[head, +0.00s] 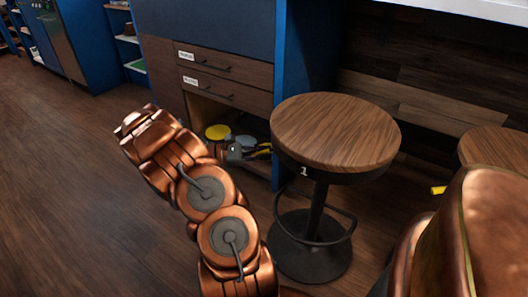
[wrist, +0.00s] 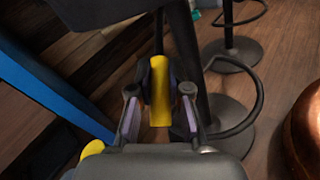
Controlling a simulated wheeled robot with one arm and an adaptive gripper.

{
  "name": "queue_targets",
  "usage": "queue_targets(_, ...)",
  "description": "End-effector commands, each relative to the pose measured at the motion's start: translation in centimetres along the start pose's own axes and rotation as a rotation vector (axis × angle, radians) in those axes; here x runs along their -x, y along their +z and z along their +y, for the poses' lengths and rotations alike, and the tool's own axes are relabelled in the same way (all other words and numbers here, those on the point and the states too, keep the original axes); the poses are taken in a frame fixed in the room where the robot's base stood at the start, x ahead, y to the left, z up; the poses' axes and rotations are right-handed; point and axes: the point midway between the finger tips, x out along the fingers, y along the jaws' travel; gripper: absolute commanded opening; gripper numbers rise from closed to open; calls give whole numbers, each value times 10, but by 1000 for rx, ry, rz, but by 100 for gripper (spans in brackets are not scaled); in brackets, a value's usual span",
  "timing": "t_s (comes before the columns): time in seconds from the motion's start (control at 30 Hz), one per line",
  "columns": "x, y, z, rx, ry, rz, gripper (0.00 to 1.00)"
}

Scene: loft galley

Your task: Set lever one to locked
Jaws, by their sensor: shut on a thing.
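The stool (head: 335,132) marked with a "1" has a round wooden seat, a dark rim and a black pedestal. In the wrist view, a lever with a yellow grip (wrist: 159,105) lies between the two fingers of my gripper (wrist: 160,98). A dark rod runs from the grip toward the stool's underside. In the head view, my gripper (head: 258,152) is at the left side of the seat rim and is shut on the lever. The lever's rod is mostly hidden there, and its exact angle is hard to tell.
A second stool (head: 496,150) stands at the right, with its own yellow lever grip (head: 438,190). Labelled drawers (head: 225,75) are behind my arm, above an open shelf with a yellow round item (head: 217,131). A blue panel (head: 290,80) stands behind the first stool. Floor at left is clear.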

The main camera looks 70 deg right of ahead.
Motion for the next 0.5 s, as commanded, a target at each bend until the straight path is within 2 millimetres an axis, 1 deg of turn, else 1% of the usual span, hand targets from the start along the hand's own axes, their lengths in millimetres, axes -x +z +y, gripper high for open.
queue_targets(0.03, 2, 10, 4, -6, -8, 22, 0)
queue_targets(0.1, 4, 16, 5, -13, -19, 52, 0)
queue_targets(0.4, 9, 35, 12, -40, -66, 194, 0)
queue_targets(0.5, 10, 39, 15, -49, -77, 236, 0)
